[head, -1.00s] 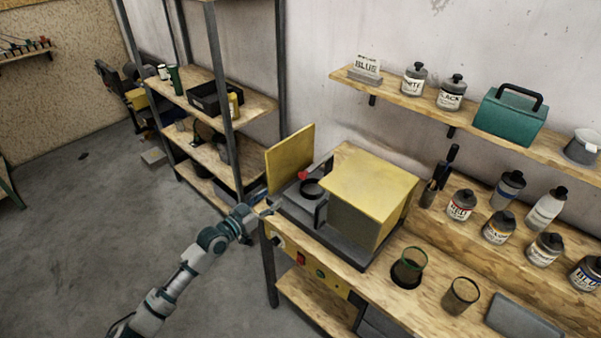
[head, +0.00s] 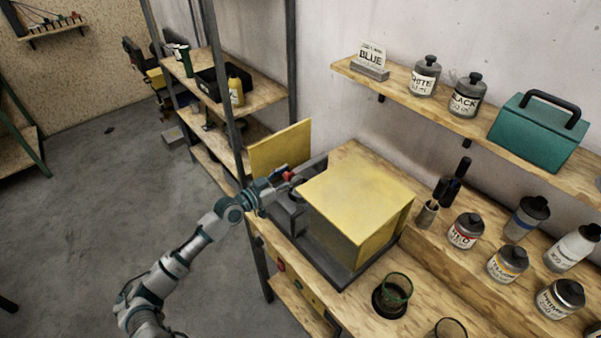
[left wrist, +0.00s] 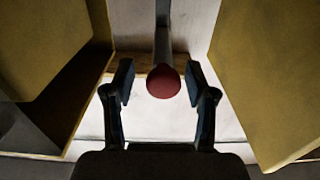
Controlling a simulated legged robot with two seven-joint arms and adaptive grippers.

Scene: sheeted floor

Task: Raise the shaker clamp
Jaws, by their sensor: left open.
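The paint shaker is a yellow box (head: 360,195) on a dark base on the wooden bench, with an upright yellow panel (head: 279,149) to its left. A red knob (head: 287,176), apparently on the clamp lever, shows between box and panel. In the left wrist view the red knob (left wrist: 163,81) sits on a grey bar (left wrist: 163,40), centred between my fingers. My left gripper (left wrist: 160,88) is open, one finger on each side of the knob, with a gap visible on both sides. In the head view my left gripper (head: 284,182) is at the knob. My right gripper is not in view.
Yellow walls flank the gripper closely in the left wrist view. A green-rimmed cup (head: 393,292) sits in the bench in front of the shaker. Paint bottles (head: 464,232) stand to the right. A metal shelf post (head: 222,100) stands behind the arm.

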